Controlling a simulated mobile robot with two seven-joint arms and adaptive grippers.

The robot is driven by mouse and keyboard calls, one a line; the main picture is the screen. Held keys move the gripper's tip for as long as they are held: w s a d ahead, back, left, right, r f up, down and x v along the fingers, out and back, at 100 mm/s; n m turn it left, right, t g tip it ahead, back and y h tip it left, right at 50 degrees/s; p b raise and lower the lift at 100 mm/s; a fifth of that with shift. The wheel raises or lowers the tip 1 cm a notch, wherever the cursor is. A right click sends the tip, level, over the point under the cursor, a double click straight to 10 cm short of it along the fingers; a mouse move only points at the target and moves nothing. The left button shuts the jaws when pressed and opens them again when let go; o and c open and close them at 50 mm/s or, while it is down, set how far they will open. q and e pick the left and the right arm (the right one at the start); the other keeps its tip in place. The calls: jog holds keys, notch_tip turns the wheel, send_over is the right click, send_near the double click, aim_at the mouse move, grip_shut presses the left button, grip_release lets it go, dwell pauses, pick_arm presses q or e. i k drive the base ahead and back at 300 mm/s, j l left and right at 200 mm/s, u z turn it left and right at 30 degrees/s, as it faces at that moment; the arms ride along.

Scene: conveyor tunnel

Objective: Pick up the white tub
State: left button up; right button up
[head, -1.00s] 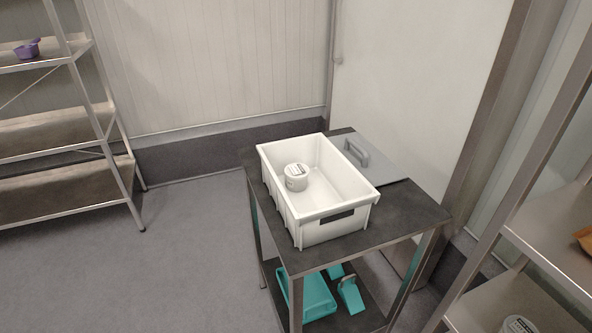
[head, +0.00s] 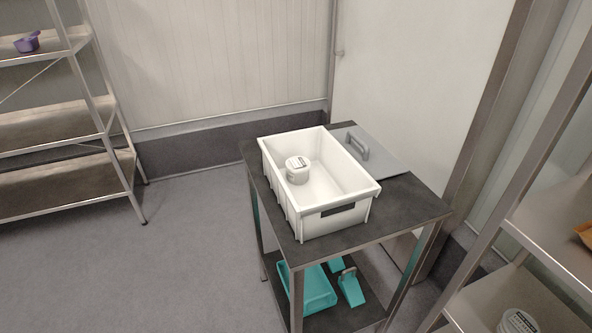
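A small round white tub (head: 297,170) with dark print on its lid stands upright inside a white rectangular crate (head: 337,217). It sits near the crate's left wall, toward the back. The crate stands on the dark top of a metal table (head: 400,222). Another white tub (head: 518,322) with a printed lid is partly visible on a low shelf at the bottom right, cut off by the frame edge. Neither of my grippers is in view.
A grey lid with a handle (head: 367,152) lies behind the crate. Teal items (head: 318,290) rest on the table's lower shelf. Metal shelving (head: 70,135) at left holds a purple scoop (head: 27,42). Shelving (head: 550,235) stands at right. Floor at left is clear.

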aim_at(297, 168)
jog(key=i+j+z, duration=0.25)
jog(key=j+z, duration=0.15)
jog(key=i+j+z, duration=0.15)
jog(key=j+z, duration=0.3)
jog(key=j, duration=0.2)
jog(key=j+z, duration=0.4)
jog(key=j, duration=0.15)
jog(key=j+z, duration=0.45)
jog(key=j, duration=0.2)
